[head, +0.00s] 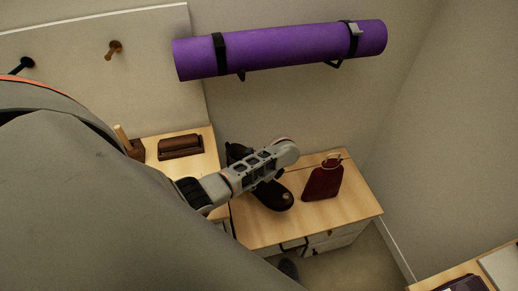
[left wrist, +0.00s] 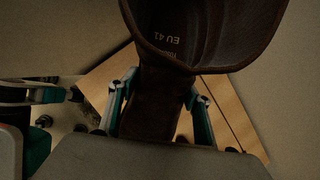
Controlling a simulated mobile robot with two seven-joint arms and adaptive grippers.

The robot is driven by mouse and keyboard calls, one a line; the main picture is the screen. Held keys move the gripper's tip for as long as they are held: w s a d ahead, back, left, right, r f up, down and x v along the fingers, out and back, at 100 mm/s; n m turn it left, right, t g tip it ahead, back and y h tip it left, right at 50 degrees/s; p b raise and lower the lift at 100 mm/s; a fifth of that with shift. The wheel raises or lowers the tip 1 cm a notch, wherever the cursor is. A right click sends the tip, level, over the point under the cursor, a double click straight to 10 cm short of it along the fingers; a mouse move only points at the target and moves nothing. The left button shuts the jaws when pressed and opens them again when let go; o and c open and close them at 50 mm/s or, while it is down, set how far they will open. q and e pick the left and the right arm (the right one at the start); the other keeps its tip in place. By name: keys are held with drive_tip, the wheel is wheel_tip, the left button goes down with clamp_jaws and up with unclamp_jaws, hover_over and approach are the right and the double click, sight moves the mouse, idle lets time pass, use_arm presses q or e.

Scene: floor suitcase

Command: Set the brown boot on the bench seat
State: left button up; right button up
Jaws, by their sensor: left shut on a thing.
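The brown boot (head: 274,195) shows in the head view over the light wooden top with the red bottle, its toe toward the lower right. My left gripper (head: 280,155) lies across it and hides its middle. In the left wrist view the boot (left wrist: 158,105) is between the two teal-lined fingers, its open shaft toward the camera with "EU 41" inside. I cannot tell whether its sole touches the wood. Teal and grey parts at the left of the left wrist view look like my right gripper (left wrist: 40,120); its jaws are unclear. Which top is the bench seat is unclear.
A dark brown brush-like block (head: 180,146) lies on the wooden top to the left. A rolled purple mat (head: 285,50) hangs on the wall above. Another surface (head: 465,270) is at lower right.

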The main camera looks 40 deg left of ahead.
use_arm(q)
wheel_tip(320, 180, down, 5)
drive_tip(key=shift+f+b, duration=0.15)
drive_tip(key=shift+b, duration=0.55)
wheel_tip(320, 180, down, 3)
drive_tip(key=shift+f+b, duration=0.1)
drive_tip(key=shift+b, duration=0.75)
wheel_tip(320, 180, down, 4)
drive_tip(key=shift+r+b, duration=0.2)
drive_tip(key=shift+b, duration=1)
use_arm(e)
drive_tip(key=a+f, duration=0.1)
drive_tip(key=w+a+f, duration=0.1)
drive_tip(key=shift+a+f+y, duration=0.25)
drive_tip(key=shift+f+y, duration=0.15)
use_arm(q)
drive_tip(key=o, duration=1.6)
use_arm(e)
drive_tip(key=shift+r, duration=0.15)
drive_tip(key=shift+w, duration=0.1)
